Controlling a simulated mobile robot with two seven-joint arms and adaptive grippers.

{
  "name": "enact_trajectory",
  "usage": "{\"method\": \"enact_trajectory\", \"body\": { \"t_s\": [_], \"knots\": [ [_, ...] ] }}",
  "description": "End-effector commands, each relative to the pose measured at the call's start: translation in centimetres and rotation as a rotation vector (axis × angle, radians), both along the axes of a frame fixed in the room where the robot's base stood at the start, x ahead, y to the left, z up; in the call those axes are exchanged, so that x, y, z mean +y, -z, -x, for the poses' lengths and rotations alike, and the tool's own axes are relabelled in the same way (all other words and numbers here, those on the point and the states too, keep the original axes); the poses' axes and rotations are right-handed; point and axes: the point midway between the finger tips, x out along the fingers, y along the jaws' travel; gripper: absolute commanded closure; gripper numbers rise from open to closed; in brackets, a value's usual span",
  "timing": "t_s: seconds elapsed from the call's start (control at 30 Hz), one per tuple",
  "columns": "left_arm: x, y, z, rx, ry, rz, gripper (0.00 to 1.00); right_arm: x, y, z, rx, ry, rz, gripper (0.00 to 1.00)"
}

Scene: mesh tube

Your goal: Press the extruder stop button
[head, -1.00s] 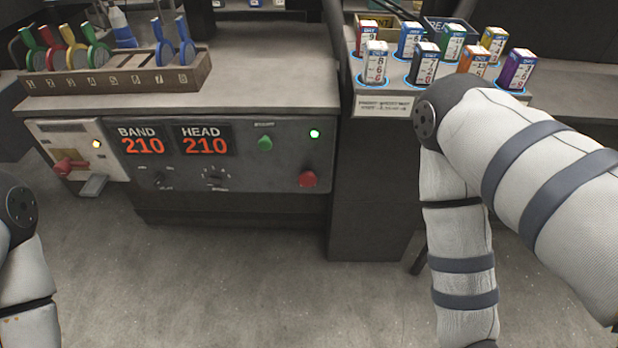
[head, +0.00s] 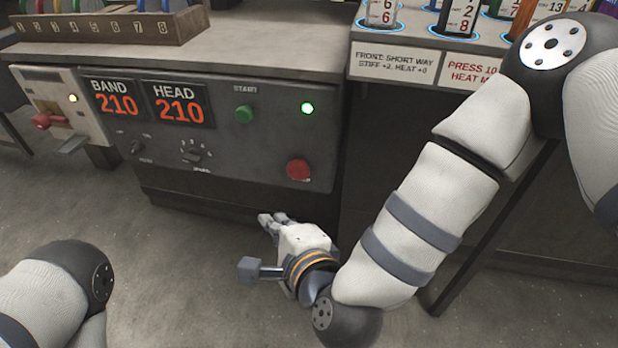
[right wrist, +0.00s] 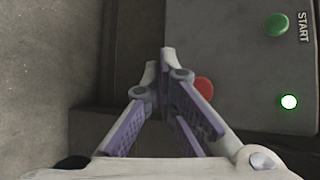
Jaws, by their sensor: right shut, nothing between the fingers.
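The control panel (head: 235,150) carries a red button (head: 298,169) at its lower right. A green START button (head: 243,114) and a lit green lamp (head: 307,108) sit above it. My right gripper (head: 268,220) is shut and empty, in front of the panel and below the red button in the head view. In the right wrist view, the closed fingers (right wrist: 160,62) partly cover the red button (right wrist: 204,88), with the green button (right wrist: 276,25) farther right. Whether the fingers touch the panel cannot be told. My left arm shows at the lower left, but its gripper is out of view.
BAND and HEAD displays (head: 180,108) both read 210. A numbered rack (head: 110,30) stands on the bench top. The floor before the panel is clear.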

Motion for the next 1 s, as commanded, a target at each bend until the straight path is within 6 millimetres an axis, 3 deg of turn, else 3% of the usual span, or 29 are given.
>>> {"method": "enact_trajectory", "body": {
  "t_s": [0.43, 1.0],
  "knots": [
    [0.0, 0.2, 0.1, 0.003, 0.0, 0.0, 0.52, -0.1, -0.2, -0.7, -0.006, 0.006, -0.009, 1.0],
    [0.0, 1.7, 0.7, 0.024, 0.0, 0.0, 0.52, -2.5, -0.2, -7.8, -0.005, 0.007, -0.008, 1.0]
  ]
}}
